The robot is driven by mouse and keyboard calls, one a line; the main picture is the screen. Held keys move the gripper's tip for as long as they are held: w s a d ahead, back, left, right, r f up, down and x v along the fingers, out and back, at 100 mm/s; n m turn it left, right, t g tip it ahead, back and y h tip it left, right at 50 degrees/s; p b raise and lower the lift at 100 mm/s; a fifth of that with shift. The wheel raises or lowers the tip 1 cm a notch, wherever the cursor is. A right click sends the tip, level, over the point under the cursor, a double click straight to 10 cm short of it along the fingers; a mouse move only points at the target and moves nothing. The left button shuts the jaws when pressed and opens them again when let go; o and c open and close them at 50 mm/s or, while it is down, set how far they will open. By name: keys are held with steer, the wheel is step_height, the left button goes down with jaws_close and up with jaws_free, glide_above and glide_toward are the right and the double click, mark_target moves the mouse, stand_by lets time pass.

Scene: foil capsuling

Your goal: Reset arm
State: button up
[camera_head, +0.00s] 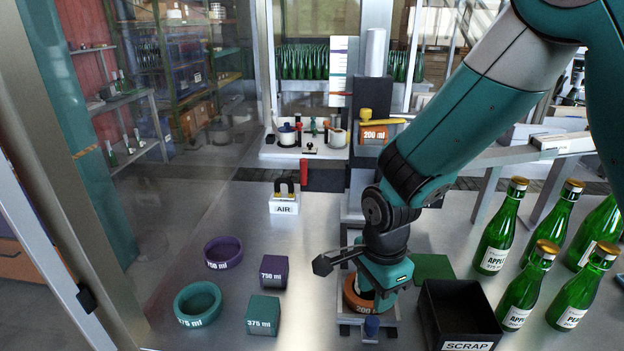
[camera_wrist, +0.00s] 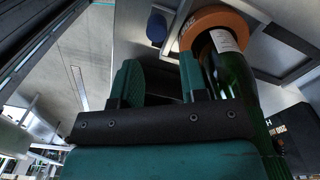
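My gripper (camera_head: 352,265) is low over the front of the steel bench, next to an orange ring (camera_head: 352,300) marked 200 ml on a small stand. In the wrist view my gripper (camera_wrist: 160,80) has its two fingers apart, with nothing visible between them. A dark green bottle (camera_wrist: 230,75) with a white label stands in the orange ring (camera_wrist: 215,18), just right of the right finger. It looks outside the grip; whether it touches that finger I cannot tell. In the head view my gripper hides most of this bottle.
Several gold-capped green bottles (camera_head: 498,232) stand at right. The black SCRAP box (camera_head: 458,315) is front right. A purple ring (camera_head: 223,252), teal ring (camera_head: 197,303), purple block (camera_head: 273,271) and teal block (camera_head: 263,313) lie left. The AIR holder (camera_head: 285,205) stands behind; bench between is clear.

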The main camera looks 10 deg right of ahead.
steer(key=s+r+n+y+b, duration=0.2)
steer(key=s+r+n, duration=0.4)
steer(key=n, duration=0.5)
steer(key=s+a+r+n+y+b, duration=0.1)
steer(key=s+r+n+y+b, duration=0.1)
steer(key=s+r+n, duration=0.4)
steer(key=s+n+b, duration=0.1)
steer(key=s+n, duration=0.2)
steer(key=n, duration=0.1)
steer(key=shift+s+a+r+n, duration=0.15)
steer(key=shift+s+r+n, duration=0.05)
steer(key=shift+s+n, duration=0.2)
steer(key=shift+w, duration=0.1)
stand_by(0.4)
